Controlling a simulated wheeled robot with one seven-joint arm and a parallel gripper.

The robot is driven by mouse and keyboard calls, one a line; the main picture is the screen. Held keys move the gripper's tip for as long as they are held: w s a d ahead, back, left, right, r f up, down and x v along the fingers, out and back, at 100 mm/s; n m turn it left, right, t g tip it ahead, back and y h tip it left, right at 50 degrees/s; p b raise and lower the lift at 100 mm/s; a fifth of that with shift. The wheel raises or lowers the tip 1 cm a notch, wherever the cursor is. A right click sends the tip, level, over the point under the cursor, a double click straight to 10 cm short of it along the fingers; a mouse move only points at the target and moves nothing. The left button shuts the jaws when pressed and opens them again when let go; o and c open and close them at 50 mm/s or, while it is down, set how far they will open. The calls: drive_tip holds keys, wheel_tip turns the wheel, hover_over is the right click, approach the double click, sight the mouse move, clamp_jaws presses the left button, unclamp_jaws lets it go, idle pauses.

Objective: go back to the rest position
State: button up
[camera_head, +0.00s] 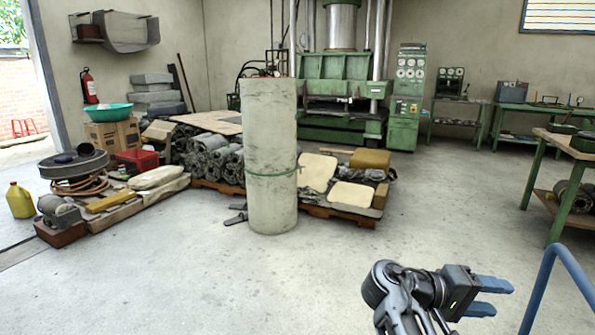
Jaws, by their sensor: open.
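My gripper (486,296) is at the lower right of the head view. Its two blue fingers point right and are spread apart with nothing between them. Part of my dark arm shows beside it at the bottom edge. A tall pale roll (270,150) with a green band around it stands upright on the floor near the middle, well apart from my gripper.
A pallet (335,210) with flat pieces is behind the roll. Several dark rolls (215,160) lie to its left. A green bench (565,185) stands at the right. A blue curved tube (545,285) rises close to my gripper. The central floor is clear.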

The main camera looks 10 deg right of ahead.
drive_tip(key=s+a+f+n+t+y, duration=0.2)
drive_tip(key=s+f+n+t+y, duration=0.15)
drive_tip(key=s+f, duration=0.4)
drive_tip(key=s+a+f+n+t+y, duration=0.25)
drive_tip(key=s+f+t, duration=0.25)
drive_tip(key=f, duration=0.6)
drive_tip(key=s+a+f+n+t+y+p, duration=0.1)
drive_tip(key=s+a+f+t+y, duration=0.2)
drive_tip(key=s, duration=0.4)
drive_tip(key=s+a+r+m+t+y, duration=0.1)
drive_tip(key=s+a+r+y, duration=0.25)
drive_tip(key=s, duration=0.25)
drive_tip(key=s+a+r+t+y, duration=0.1)
drive_tip(key=s+a+r+y, duration=0.1)
drive_tip(key=s+a+r, duration=0.4)
drive_tip(key=s+r+m+t, duration=0.1)
drive_tip(key=s+r+m, duration=0.1)
drive_tip(key=s+r, duration=0.2)
drive_tip(key=s+a+r+m+t+y+p, duration=0.1)
drive_tip(key=s+r, duration=0.3)
drive_tip(key=r, duration=0.6)
drive_tip(key=shift+s+a+m+t, duration=0.25)
drive_tip(key=shift+s+m+t, duration=0.15)
drive_tip(key=shift+m+t, duration=0.15)
drive_tip(key=shift+c, duration=0.5)
